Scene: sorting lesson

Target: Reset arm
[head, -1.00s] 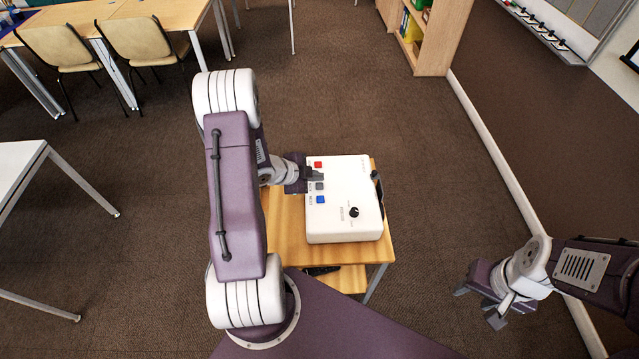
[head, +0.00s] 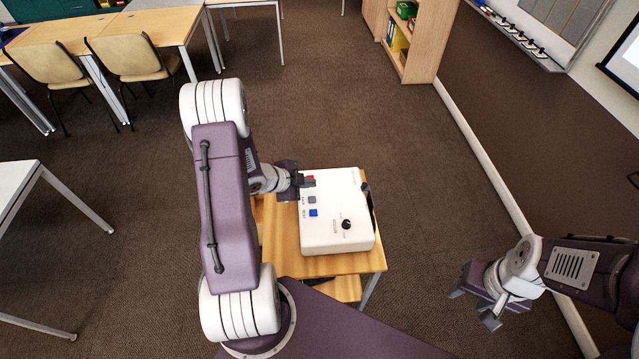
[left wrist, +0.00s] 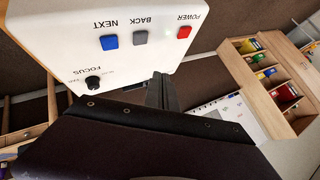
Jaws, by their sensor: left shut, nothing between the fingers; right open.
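My left gripper (head: 304,184) is shut and empty at the left edge of a white control box, its tips overlapping part of the red POWER button (head: 310,178) in the head view. I cannot tell whether they touch it. In the left wrist view the shut fingers (left wrist: 161,92) show in front of the white box (left wrist: 60,60), with the red button (left wrist: 184,32) up and to the right of them. My right gripper (head: 474,307) is open and empty over the floor at the right.
The box stands on a small wooden table (head: 285,235). It also bears a grey button (head: 312,200), a blue button (head: 313,213) and a black knob (head: 347,224). A bookshelf (head: 425,45) stands at the back. The floor between is clear.

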